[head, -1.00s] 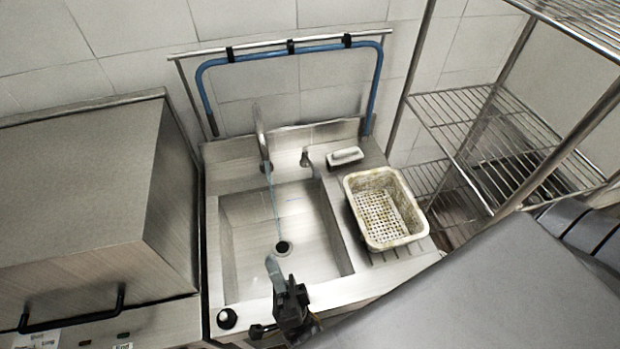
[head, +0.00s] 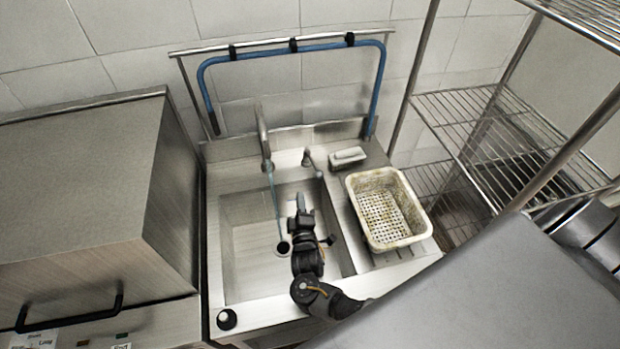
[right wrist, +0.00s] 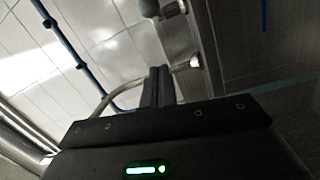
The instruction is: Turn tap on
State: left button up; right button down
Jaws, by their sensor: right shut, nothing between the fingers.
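The tap's metal spout (head: 263,138) rises at the back left of the sink (head: 235,205). A thin bluish stream (head: 274,192) runs from the spout down into the basin. A small metal fitting (head: 307,158), which looks like the tap's handle, stands right of the spout on the back ledge. My right gripper (head: 299,202) is over the basin, in front of the fitting and apart from it. In the right wrist view its fingers (right wrist: 158,86) are shut and empty, with a curved metal pipe (right wrist: 110,96) behind them. My left gripper is not in view.
A cream perforated basket (head: 383,212) stands on the drainboard at the right. A steel cabinet (head: 90,190) is at the left and a wire rack (head: 480,130) at the right.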

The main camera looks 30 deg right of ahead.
aim_at(313, 164)
jog(key=w+d+b, duration=0.4)
jog(key=w+d, duration=0.2)
jog(key=shift+w+d, duration=0.3)
jog(key=shift+d, duration=0.1)
dwell(0.3)
jog(key=shift+f, duration=0.1)
